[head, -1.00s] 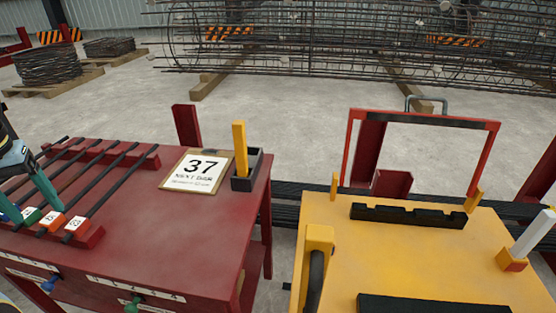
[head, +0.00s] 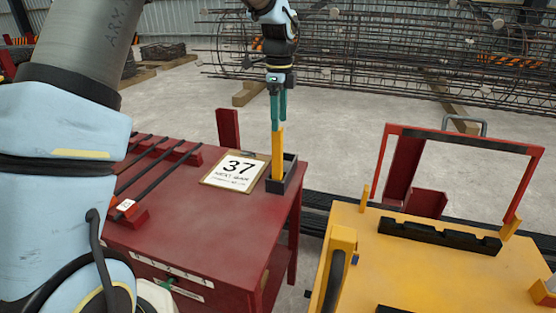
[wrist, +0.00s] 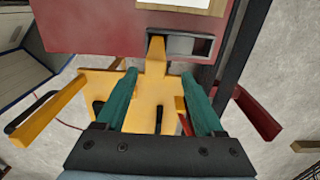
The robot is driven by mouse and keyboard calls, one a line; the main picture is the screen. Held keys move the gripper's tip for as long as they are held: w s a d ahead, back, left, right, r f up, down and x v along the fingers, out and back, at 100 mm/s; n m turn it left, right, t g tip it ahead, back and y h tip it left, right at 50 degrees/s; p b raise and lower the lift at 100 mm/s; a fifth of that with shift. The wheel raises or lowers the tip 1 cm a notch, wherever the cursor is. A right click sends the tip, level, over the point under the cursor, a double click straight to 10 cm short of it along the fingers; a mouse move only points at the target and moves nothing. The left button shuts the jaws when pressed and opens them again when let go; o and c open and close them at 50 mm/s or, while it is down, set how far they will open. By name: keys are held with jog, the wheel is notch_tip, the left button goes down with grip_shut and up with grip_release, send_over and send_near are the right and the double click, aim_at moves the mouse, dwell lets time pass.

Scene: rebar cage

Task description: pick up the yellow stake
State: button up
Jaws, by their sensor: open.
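The yellow stake (head: 278,158) stands upright in a small black holder (head: 288,178) at the far right corner of the red table. My gripper (head: 278,124) is above it, pointing down, with its teal fingers at about the height of the stake's top. In the wrist view the stake (wrist: 157,50) rises from the holder (wrist: 198,46) toward the space between my two fingers (wrist: 160,76), which are apart. Its near end blends with the yellow bench behind it, so I cannot tell how far it reaches between the fingers.
A yellow bench (head: 430,270) with a black notched rest (head: 440,236) and a red frame stands right. A rebar cage lies behind.

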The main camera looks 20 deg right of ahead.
aim_at(278, 141)
notch_tip(278, 141, down, 2)
jog(key=shift+f, duration=0.1)
jog(key=shift+s+a+f+p, duration=0.15)
jog(key=shift+f+p, duration=0.35)
jog(key=shift+f, duration=0.9)
jog(key=shift+a+f+p, duration=0.15)
jog(key=shift+f+p, duration=0.35)
jog(key=shift+f, duration=0.85)
grip_shut()
jog(key=shift+r, duration=0.1)
